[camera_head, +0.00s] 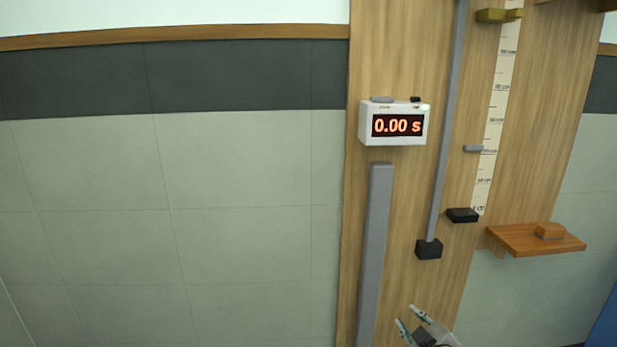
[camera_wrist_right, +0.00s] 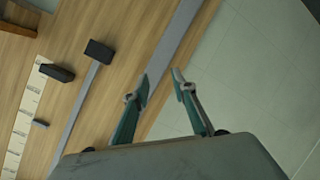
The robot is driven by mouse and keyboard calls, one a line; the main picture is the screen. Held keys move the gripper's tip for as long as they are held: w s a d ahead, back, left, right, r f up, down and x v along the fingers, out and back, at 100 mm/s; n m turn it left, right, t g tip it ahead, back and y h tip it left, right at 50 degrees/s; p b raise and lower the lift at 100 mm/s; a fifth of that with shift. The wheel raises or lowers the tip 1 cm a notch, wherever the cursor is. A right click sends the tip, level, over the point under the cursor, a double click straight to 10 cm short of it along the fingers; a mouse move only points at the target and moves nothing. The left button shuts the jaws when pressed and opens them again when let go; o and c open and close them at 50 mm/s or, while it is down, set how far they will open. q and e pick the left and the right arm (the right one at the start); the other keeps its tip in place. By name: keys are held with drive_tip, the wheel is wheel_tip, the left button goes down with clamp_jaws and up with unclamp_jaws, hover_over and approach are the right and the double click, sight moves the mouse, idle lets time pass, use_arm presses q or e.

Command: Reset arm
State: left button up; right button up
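My right gripper (camera_head: 412,321) shows at the bottom edge of the head view, in front of the lower part of the wooden board (camera_head: 400,215). In the right wrist view the gripper (camera_wrist_right: 160,85) has its two green-grey fingers apart with nothing between them. The grey strip on the board (camera_wrist_right: 180,42) lies beyond the fingertips. My left gripper is in neither view.
A white timer (camera_head: 394,122) reading 0.00 s is on the board. Beside it are a grey rail (camera_head: 446,120) with a black block (camera_head: 428,249), a scale (camera_head: 494,110) and a black block (camera_head: 462,215). A wooden shelf (camera_head: 520,241) holding a small block (camera_head: 550,230) juts out right.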

drive_tip(key=s+a+f+m+g, duration=0.1)
drive_tip(key=s+f, duration=0.5)
drive_tip(key=s, duration=0.4)
drive_tip(key=s+a+f+m+g+y, duration=0.1)
drive_tip(key=s+a+f+m, duration=0.1)
drive_tip(key=s+f, duration=0.4)
drive_tip(key=s+a+f+m+g+y, duration=0.1)
drive_tip(key=s+f, duration=0.5)
drive_tip(key=s, duration=0.9)
drive_tip(key=shift+a+f+m, duration=0.35)
drive_tip(key=shift+a+m, duration=0.05)
drive_tip(key=shift+a, duration=0.25)
